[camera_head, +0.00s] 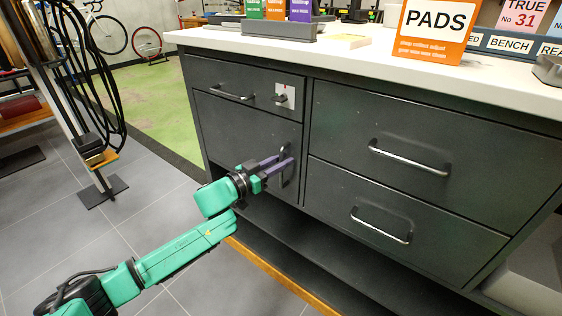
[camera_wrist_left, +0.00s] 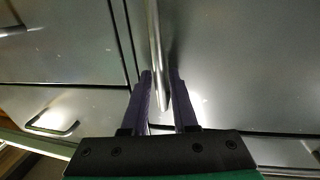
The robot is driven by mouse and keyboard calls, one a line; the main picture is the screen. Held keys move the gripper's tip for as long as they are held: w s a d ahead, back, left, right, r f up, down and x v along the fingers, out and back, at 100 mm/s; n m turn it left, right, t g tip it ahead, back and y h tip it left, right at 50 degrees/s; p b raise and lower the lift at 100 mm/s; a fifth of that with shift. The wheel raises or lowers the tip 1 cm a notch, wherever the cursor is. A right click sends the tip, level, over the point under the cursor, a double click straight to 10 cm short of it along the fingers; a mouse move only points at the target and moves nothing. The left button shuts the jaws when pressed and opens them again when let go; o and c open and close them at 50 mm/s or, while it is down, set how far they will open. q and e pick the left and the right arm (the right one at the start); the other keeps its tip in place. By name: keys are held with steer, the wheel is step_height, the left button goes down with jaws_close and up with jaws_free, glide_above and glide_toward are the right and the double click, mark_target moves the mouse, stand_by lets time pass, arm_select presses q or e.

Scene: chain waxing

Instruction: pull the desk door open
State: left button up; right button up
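The desk door (camera_head: 240,125) is the dark grey lower-left panel of the desk, below a narrow drawer, and looks closed. Its upright metal handle (camera_head: 287,176) is partly hidden by my left gripper (camera_head: 285,160). In the left wrist view the handle (camera_wrist_left: 155,35) runs down between the two purple fingers of my left gripper (camera_wrist_left: 160,73). The fingers are apart, one on each side of the bar, with narrow gaps showing. My right gripper is in neither view.
The narrow drawer (camera_head: 222,81) above has a bar handle and a knob on a light plate (camera_head: 285,96). Two wide drawers (camera_head: 430,125) are to the right. A stand with hanging black loops (camera_head: 80,80) is at the left. Grey floor (camera_head: 150,215) is open before the desk.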

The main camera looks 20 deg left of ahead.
arm_select(q)
jaws_close()
stand_by(1.3)
